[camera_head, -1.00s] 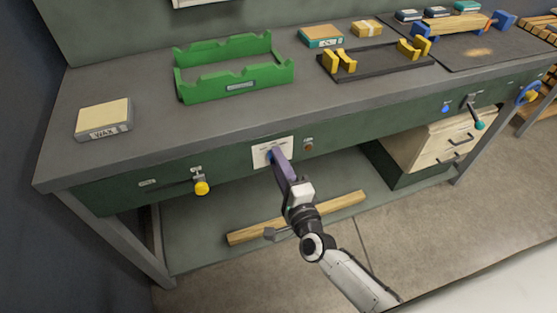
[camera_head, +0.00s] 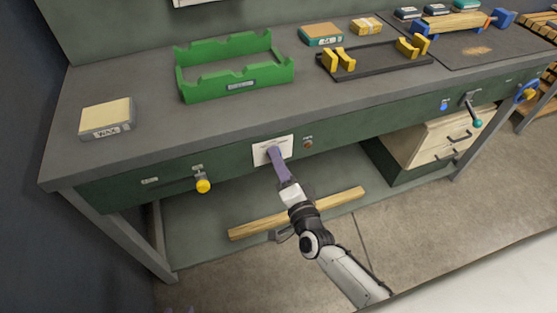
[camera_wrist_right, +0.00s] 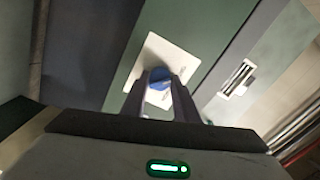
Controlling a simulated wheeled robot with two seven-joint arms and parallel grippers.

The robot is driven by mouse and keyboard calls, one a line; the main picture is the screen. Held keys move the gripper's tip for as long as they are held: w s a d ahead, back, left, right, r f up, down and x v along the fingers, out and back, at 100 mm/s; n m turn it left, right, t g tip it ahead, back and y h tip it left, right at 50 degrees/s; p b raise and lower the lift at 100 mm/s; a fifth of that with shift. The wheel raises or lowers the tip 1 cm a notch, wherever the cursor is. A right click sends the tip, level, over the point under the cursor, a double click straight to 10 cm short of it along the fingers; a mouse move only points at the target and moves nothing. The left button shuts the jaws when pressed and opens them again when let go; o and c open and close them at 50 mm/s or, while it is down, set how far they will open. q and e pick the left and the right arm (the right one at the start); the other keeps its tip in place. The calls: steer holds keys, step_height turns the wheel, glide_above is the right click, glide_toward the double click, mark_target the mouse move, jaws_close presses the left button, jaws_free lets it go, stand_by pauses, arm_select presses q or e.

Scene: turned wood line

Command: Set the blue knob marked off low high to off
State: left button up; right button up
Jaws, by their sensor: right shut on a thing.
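The blue knob (camera_wrist_right: 159,75) sits on a white plate (camera_wrist_right: 178,58) in the right wrist view. The plate (camera_head: 286,143) also shows on the bench's green front in the head view, where my gripper hides the knob. My right gripper (camera_head: 273,153) reaches up to the plate with its purple fingers. In the right wrist view its fingers (camera_wrist_right: 160,84) are on either side of the knob and shut on it. The plate's marks and the knob's setting cannot be read. Small purple tips of my left gripper (camera_head: 180,310) show at the bottom edge of the head view.
A yellow knob (camera_head: 203,186) is left of the plate and a brown button (camera_head: 307,142) right of it. A green rack (camera_head: 235,85) and a wax box (camera_head: 107,118) stand on the bench. A wooden bar (camera_head: 335,200) lies on the lower shelf.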

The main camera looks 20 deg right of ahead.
steer(key=o, duration=1.1)
steer(key=shift+c, duration=0.2)
steer(key=s, duration=1)
steer(key=shift+s+d, duration=0.15)
steer(key=shift+s, duration=0.05)
steer(key=s+f+n+g+y, duration=0.1)
steer(key=s+f+n+g, duration=0.8)
steer(key=s+f+n, duration=0.3)
steer(key=s+n, duration=0.3)
steer(key=s, duration=0.1)
steer(key=shift+s+d+n+g+y, duration=0.2)
steer(key=shift+n+g+y, duration=0.1)
steer(key=shift+y, duration=0.1)
